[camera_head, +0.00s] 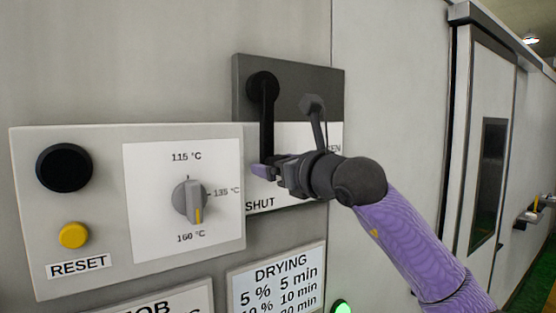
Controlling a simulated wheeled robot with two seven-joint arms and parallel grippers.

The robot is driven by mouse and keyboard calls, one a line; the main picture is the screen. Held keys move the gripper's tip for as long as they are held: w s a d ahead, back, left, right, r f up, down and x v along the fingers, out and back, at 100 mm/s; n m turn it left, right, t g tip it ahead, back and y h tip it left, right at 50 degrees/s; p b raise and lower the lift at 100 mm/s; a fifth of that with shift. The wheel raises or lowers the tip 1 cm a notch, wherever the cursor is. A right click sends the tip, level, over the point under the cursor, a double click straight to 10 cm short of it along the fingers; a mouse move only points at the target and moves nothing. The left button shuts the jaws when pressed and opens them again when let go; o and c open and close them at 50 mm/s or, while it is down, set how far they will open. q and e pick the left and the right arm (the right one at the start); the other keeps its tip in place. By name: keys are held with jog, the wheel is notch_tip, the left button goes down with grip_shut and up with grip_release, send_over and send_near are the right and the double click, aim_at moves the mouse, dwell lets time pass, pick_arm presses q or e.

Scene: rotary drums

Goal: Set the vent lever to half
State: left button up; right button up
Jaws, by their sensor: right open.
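The vent lever (267,125) is a black bar hanging straight down from a round black pivot on a dark and white plate (290,72). The plate reads SHUT at its lower left, and a label ending in EN shows at its right, partly hidden. The lever's lower end is close to SHUT. My right gripper (266,171) reaches in from the right, open, with its fingertips around or just beside the lever's lower end. I cannot tell whether they touch it. My left gripper is out of view.
A grey panel to the left carries a black knob (64,168), a yellow RESET button (74,235) and a temperature dial (190,201). A DRYING label (278,284) and a green light (342,307) sit below. A door (490,150) stands at the right.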

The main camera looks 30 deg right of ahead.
grip_shut()
dwell(0.4)
